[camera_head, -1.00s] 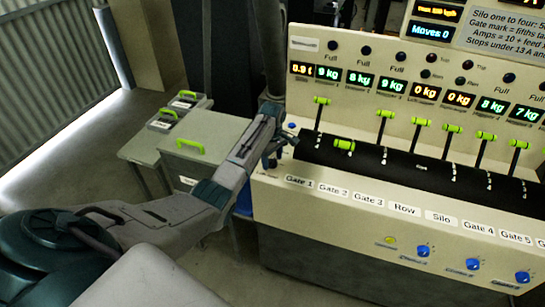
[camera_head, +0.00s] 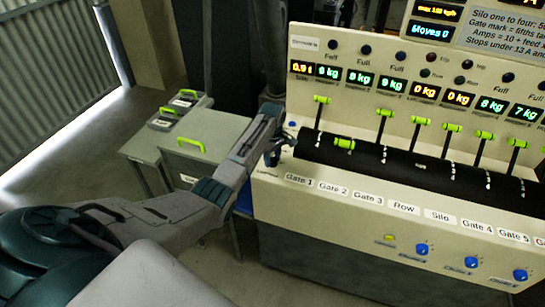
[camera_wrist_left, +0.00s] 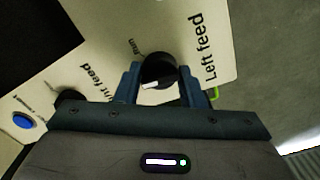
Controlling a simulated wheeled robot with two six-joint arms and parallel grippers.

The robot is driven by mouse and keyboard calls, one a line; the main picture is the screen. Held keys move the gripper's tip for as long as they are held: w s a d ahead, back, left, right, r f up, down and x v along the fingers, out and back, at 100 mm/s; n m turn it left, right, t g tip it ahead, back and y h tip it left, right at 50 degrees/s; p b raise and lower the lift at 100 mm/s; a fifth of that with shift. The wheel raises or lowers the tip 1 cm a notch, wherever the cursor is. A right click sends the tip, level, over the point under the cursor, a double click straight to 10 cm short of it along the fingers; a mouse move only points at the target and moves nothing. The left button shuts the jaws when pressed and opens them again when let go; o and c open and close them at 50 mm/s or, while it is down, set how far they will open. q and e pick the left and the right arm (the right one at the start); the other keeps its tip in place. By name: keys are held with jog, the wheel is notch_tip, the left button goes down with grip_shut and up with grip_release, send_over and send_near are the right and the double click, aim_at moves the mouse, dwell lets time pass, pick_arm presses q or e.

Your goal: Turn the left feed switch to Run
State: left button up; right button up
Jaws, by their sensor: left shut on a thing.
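The left feed switch (camera_wrist_left: 158,68) is a round black knob with a white pointer mark, beside the "Left feed" label (camera_wrist_left: 205,48) in the left wrist view. My left gripper (camera_wrist_left: 167,80) has its two blue fingers on either side of this knob and is shut on it. The pointer mark lies toward the gripper side of the knob. In the head view, my left gripper (camera_head: 274,155) is at the left end of the cream control panel (camera_head: 330,205) and hides the switch. My right gripper is not in view.
The right feed switch (camera_wrist_left: 68,96) and a blue button (camera_wrist_left: 22,121) are close by in the left wrist view. Gate levers with green handles (camera_head: 385,112) stand along the panel. A grey cabinet with a green handle (camera_head: 184,145) stands left of the panel.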

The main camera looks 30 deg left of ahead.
aim_at(273, 158)
pick_arm(q)
jog(key=shift+r+m+p, duration=0.2)
jog(key=shift+m+p, duration=0.45)
jog(key=shift+m, duration=0.55)
jog(key=m+p, duration=0.1)
jog(key=m, duration=0.2)
jog(key=shift+m, duration=0.3)
jog(key=shift+f+m+p, duration=0.1)
jog(key=shift+m+p, duration=0.3)
jog(key=shift+m, duration=2)
jog(key=shift+w, duration=0.1)
jog(key=o, duration=1)
jog(key=shift+r+b, duration=1.7)
jog(key=shift+r, duration=3.7)
